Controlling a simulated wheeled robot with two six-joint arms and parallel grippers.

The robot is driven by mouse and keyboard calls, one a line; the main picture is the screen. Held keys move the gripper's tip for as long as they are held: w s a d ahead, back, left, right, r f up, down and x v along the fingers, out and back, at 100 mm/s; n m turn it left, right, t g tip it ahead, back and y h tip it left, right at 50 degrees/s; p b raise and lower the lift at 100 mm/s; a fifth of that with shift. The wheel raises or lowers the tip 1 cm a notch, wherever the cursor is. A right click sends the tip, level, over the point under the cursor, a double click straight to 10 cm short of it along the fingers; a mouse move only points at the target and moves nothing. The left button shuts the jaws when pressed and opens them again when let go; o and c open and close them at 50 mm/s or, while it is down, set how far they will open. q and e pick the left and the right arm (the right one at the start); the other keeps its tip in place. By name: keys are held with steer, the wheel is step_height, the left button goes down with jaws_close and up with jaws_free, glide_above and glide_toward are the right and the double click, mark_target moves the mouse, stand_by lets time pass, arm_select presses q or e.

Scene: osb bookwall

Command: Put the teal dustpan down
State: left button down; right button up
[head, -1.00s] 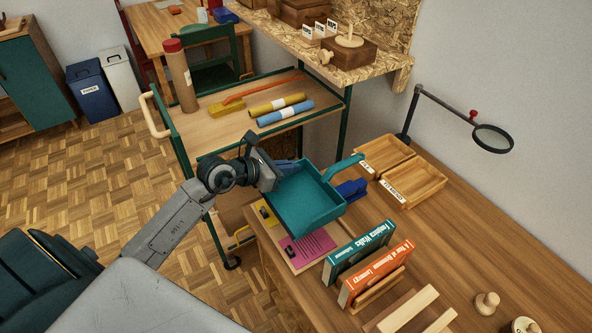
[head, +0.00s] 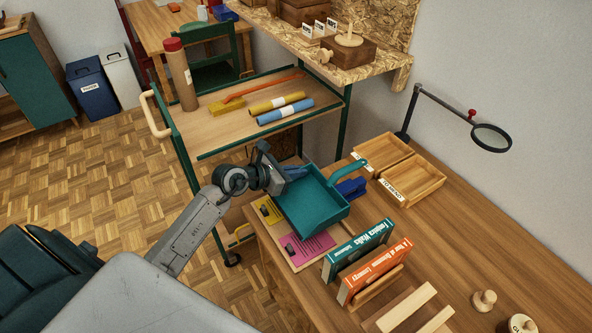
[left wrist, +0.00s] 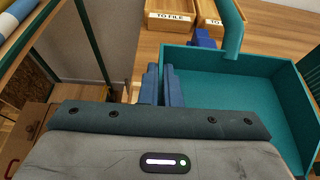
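The teal dustpan (head: 312,207) is over the near left end of the wooden desk, with its handle (head: 350,170) toward the trays. It also fills the right of the left wrist view (left wrist: 235,85). My left gripper (head: 293,172) is at the pan's back left side. In the left wrist view its two blue fingers (left wrist: 161,85) are close together, with the pan's side wall between them. I cannot tell whether the pan's underside touches the desk. The pan hides part of the desk. My right gripper is not in view.
A pink sheet (head: 308,247) and yellow item (head: 267,210) lie beside the pan. Two upright books (head: 358,250) stand in front; a blue object (head: 351,188) and wooden trays (head: 414,181) are behind. A green-framed trolley (head: 222,133) stands left. The desk right of the books is partly clear.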

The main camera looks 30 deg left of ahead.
arm_select(q)
steer(key=shift+f, duration=0.3)
steer(key=c, duration=1.6)
jaws_free()
steer(key=shift+c, duration=0.2)
steer(key=shift+r+p, duration=0.35)
steer(key=shift+r, duration=0.3)
steer(key=shift+s+a, duration=0.25)
steer(key=shift+s, duration=0.05)
steer(key=v, duration=1.1)
steer(key=shift+s+d+r, duration=0.1)
steer(key=shift+s, duration=0.05)
